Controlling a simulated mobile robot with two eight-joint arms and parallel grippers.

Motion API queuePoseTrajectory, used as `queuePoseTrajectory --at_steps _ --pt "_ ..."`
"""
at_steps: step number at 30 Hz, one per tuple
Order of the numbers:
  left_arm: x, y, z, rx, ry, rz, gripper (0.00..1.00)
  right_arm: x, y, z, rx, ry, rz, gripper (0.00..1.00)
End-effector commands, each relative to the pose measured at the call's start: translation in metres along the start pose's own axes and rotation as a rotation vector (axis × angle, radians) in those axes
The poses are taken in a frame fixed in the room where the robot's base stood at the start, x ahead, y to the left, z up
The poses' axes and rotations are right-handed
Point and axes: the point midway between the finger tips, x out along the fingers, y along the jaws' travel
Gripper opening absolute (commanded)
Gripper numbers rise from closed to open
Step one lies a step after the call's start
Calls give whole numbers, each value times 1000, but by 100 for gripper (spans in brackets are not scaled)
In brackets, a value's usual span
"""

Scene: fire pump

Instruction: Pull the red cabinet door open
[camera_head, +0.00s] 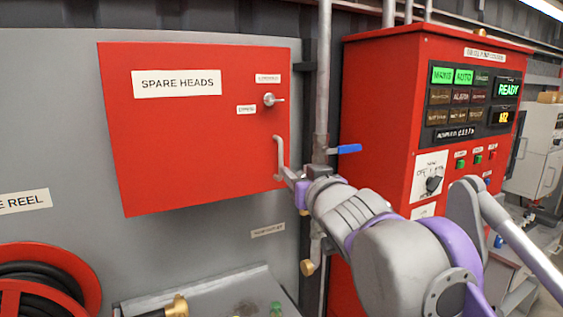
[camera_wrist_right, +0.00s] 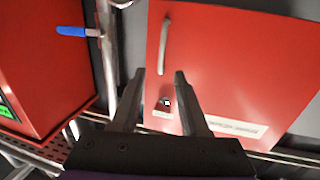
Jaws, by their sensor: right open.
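The red cabinet door (camera_head: 200,140) is on the grey wall and looks shut, with a "SPARE HEADS" label (camera_head: 177,83). Its grey bar handle (camera_head: 279,155) stands upright near the door's lower right edge. A round silver lock (camera_head: 269,99) sits above the handle. My right gripper (camera_head: 286,173) is at the handle's lower end, partly hidden by my arm. In the right wrist view, the open fingers (camera_wrist_right: 160,74) point at the door (camera_wrist_right: 240,60), and one end of the handle (camera_wrist_right: 164,45) shows between the tips. Contact cannot be told. My left gripper is not in view.
A vertical pipe (camera_head: 323,80) with a blue lever (camera_head: 345,149) runs just right of the door. A red control panel (camera_head: 385,110) stands beyond it. A hose reel (camera_head: 85,270) is at lower left, and a grey surface (camera_head: 220,290) lies below the cabinet.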

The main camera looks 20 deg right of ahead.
Motion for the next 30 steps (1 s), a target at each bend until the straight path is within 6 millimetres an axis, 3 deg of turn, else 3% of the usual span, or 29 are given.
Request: queuePoseTrajectory --at_steps 3,7,21,30 --pt "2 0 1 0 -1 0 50 3 -2 -16 -2 37 -15 44" --pt "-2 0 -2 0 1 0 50 16 -2 -20 1 41 -18 44" --pt "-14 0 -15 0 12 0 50 96 -4 -23 -1 40 -17 44" --pt "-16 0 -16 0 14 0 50 108 -4 -22 0 38 -16 44"
